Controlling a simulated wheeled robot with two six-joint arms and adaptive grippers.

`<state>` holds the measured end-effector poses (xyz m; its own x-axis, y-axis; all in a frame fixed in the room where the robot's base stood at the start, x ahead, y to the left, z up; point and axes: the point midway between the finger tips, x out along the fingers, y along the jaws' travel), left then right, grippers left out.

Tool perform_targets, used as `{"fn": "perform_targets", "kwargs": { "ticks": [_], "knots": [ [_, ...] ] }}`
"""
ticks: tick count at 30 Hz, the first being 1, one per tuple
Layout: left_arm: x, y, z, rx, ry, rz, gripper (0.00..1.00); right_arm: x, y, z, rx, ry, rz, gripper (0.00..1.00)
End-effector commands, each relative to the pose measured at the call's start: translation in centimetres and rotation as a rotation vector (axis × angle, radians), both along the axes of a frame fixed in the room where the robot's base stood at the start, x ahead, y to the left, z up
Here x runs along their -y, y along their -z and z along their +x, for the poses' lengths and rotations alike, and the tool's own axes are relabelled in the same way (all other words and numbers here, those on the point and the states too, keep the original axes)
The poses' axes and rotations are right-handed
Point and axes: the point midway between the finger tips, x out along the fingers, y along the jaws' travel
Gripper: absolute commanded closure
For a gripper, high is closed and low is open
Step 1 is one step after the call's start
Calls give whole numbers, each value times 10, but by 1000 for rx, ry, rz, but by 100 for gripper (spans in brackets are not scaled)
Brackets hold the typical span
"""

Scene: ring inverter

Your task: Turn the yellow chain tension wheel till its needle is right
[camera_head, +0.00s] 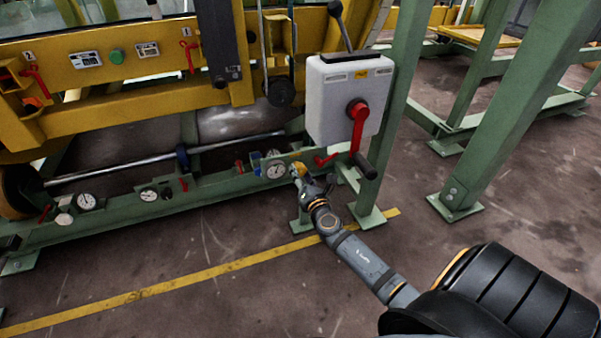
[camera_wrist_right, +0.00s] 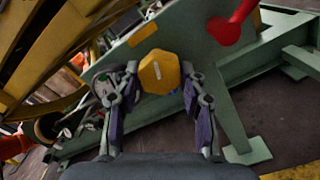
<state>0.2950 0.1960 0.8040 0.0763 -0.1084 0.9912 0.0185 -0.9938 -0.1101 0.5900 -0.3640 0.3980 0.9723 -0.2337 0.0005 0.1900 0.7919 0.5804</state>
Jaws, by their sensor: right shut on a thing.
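The yellow chain tension wheel (camera_head: 299,169) sits low on the green beam, at the right end of a row of gauges. In the right wrist view the yellow wheel (camera_wrist_right: 159,73) is a rounded, many-sided knob with a pale mark on its face. My right gripper (camera_head: 304,177) is at the wheel, its two fingers on either side of it, shut on it. The white dial gauge (camera_head: 276,171) is just left of the wheel; its needle is too small to read. In the right wrist view my left finger partly hides the gauge. My left gripper is not in view.
A white box (camera_head: 347,100) with a red crank (camera_head: 358,128) hangs above and right of the wheel. More gauges (camera_head: 149,194) and red handles line the green beam (camera_head: 120,217) to the left. A green post (camera_head: 400,100) stands right of the box. The floor in front is clear.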

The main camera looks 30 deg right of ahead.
Motion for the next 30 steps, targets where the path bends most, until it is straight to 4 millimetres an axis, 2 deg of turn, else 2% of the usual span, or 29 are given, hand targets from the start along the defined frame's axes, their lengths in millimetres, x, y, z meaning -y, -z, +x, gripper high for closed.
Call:
{"fn": "perform_targets", "kwargs": {
  "ticks": [30],
  "knots": [
    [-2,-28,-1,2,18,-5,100,2,2,-2,-225,-4,-914,90]
  ]
}}
